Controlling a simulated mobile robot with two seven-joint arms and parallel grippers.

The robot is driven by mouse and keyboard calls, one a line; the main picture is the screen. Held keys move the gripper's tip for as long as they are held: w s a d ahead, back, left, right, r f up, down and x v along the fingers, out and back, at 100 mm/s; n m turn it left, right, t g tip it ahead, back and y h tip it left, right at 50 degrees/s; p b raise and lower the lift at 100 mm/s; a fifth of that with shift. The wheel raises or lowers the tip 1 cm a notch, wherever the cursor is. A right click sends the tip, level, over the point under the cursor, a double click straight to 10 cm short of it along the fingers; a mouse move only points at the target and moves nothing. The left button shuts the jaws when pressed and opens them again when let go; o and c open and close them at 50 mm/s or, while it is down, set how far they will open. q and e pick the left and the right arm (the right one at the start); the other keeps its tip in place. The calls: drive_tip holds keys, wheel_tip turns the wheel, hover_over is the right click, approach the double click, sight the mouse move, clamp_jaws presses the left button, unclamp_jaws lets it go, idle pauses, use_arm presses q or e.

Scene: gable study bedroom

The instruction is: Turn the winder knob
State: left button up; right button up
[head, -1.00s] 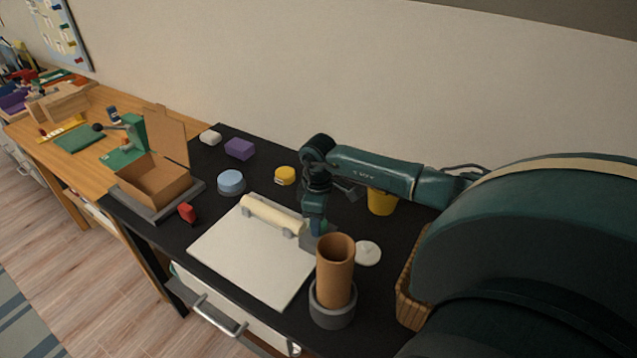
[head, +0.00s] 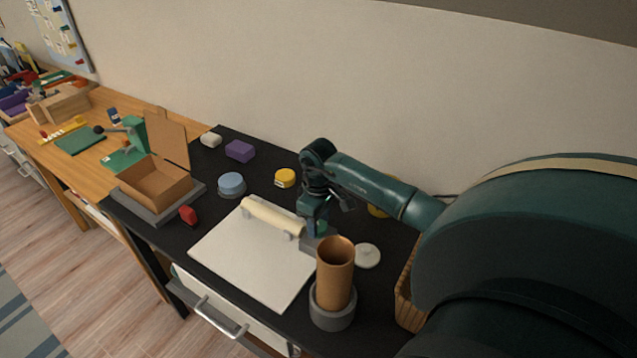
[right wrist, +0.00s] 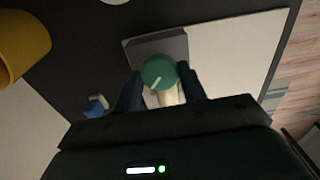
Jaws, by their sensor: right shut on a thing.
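The winder knob (right wrist: 158,73) is a round green knob with a pale mark, on a grey block (right wrist: 178,45) seen in the right wrist view. My right gripper (right wrist: 160,88) has its two dark fingers on either side of the knob and is shut on it. In the head view my right gripper (head: 316,226) reaches down at the right end of a cream roll (head: 270,216). The roll lies along the back edge of a white board (head: 245,262). The knob is mostly hidden by the gripper there. My left gripper is not in view.
A brown tube (head: 335,265) stands in a grey holder (head: 332,312) close in front of my right gripper. A white lid (head: 367,255) lies beside it. A yellow cup (right wrist: 20,45) and a wicker basket (head: 405,300) are nearby. An open cardboard box (head: 160,185) stands left.

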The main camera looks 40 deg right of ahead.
sight(319, 225)
drive_tip(key=shift+r, duration=0.1)
drive_tip(key=o, duration=1)
drive_tip(key=shift+c, duration=0.2)
wheel_tip(319, 225, up, 13)
